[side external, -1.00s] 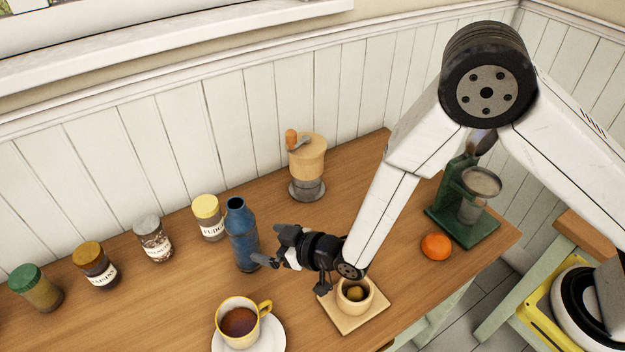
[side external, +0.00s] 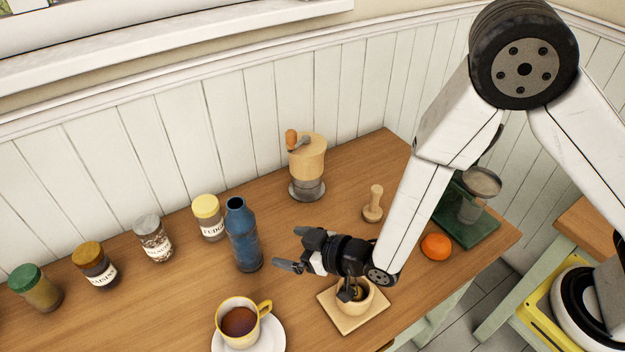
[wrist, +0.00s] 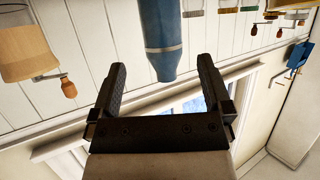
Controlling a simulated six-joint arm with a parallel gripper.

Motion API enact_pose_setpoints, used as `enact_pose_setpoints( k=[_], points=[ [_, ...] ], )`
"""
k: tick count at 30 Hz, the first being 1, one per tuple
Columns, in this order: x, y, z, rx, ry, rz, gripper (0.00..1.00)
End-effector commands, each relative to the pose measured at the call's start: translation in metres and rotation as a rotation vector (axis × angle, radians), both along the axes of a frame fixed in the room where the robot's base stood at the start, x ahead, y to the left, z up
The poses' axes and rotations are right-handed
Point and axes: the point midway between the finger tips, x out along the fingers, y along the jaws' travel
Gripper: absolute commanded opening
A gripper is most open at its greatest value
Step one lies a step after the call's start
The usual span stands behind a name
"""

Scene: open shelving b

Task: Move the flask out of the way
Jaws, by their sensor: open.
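The blue flask (side external: 243,238) stands upright on the wooden counter, beside the jar with the yellow lid. My gripper (side external: 281,250) is just to the right of the flask in the side view, with a gap between the fingers and the flask. In the wrist view the flask (wrist: 162,40) appears upside down, ahead of my two open fingers (wrist: 160,85) and roughly between their lines. Nothing is between the fingers.
A coffee grinder (side external: 307,165) stands behind. A coffee cup (side external: 238,322) on a saucer (side external: 270,340) is in front. Several jars, including the yellow-lidded jar (side external: 207,220), line the left. A mug (side external: 362,304) on a board, a wooden tamper (side external: 374,205) and an orange (side external: 436,246) are to the right.

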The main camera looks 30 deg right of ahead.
Motion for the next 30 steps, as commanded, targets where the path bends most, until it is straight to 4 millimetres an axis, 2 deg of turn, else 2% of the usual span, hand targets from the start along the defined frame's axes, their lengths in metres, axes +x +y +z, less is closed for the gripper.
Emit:
enact_pose_setpoints(
  k=[8, 14, 17, 23, 30],
  points=[
    [0.001, -0.002, 0.001, -0.002, 0.005, -0.004, 1.00],
    [0.008, -0.018, 0.007, -0.023, 0.054, -0.035, 1.00],
    [0.014, -0.036, 0.013, -0.044, 0.105, -0.068, 1.00],
    [0.018, -0.090, 0.030, -0.102, 0.261, -0.156, 1.00],
    [0.000, -0.161, 0.050, -0.165, 0.470, -0.269, 1.00]
  ],
)
